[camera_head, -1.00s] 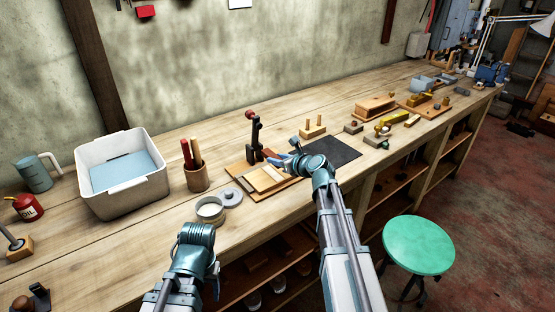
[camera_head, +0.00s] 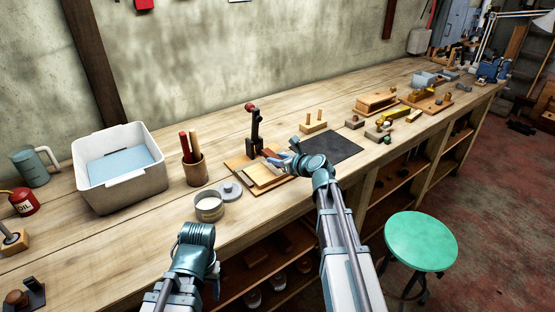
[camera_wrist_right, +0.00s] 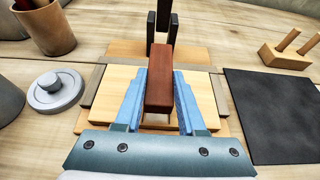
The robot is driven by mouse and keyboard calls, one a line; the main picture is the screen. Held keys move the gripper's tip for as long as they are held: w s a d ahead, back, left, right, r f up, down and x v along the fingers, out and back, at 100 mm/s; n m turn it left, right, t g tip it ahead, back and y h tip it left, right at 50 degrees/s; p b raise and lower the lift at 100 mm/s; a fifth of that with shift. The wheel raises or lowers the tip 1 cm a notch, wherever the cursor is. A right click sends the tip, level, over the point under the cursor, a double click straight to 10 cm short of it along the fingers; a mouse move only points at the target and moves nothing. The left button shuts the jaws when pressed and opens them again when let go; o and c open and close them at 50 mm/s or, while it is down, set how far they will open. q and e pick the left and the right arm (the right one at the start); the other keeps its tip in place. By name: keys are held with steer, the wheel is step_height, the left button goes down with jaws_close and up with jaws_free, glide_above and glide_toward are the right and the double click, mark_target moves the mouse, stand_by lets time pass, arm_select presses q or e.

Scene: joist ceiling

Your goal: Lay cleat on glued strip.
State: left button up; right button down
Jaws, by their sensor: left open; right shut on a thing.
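The cleat, a reddish-brown block (camera_wrist_right: 159,80), is held between the blue fingers of my right gripper (camera_wrist_right: 160,98). In the head view my right gripper (camera_head: 276,159) is over the pale board (camera_head: 262,177) on the wooden jig. The pale board also shows in the right wrist view (camera_wrist_right: 98,95), below the fingers and cleat. I cannot tell whether the cleat touches it. No glued strip can be made out; the cleat and fingers cover the board's middle. My left gripper (camera_head: 197,262) is open at the bench's front edge, its fingers mostly hidden by its wrist.
An upright clamp (camera_head: 255,130) with a red knob stands behind the board. A round tin (camera_head: 209,208), its grey lid (camera_head: 230,191) and a tool cup (camera_head: 195,173) stand left. A dark mat (camera_head: 328,149) and a two-peg block (camera_head: 314,127) lie right.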

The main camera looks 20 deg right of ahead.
steer(key=shift+f+b, duration=1)
steer(key=shift+f, duration=0.2)
steer(key=shift+f+b, duration=0.35)
steer(key=shift+c, duration=2.1)
jaws_free()
steer(key=p+v, duration=0.5)
steer(key=v, duration=0.8)
steer(key=shift+s+r, duration=0.2)
steer(key=shift+s, duration=0.15)
steer(key=shift+s+d, duration=0.1)
steer(key=shift+d, duration=0.05)
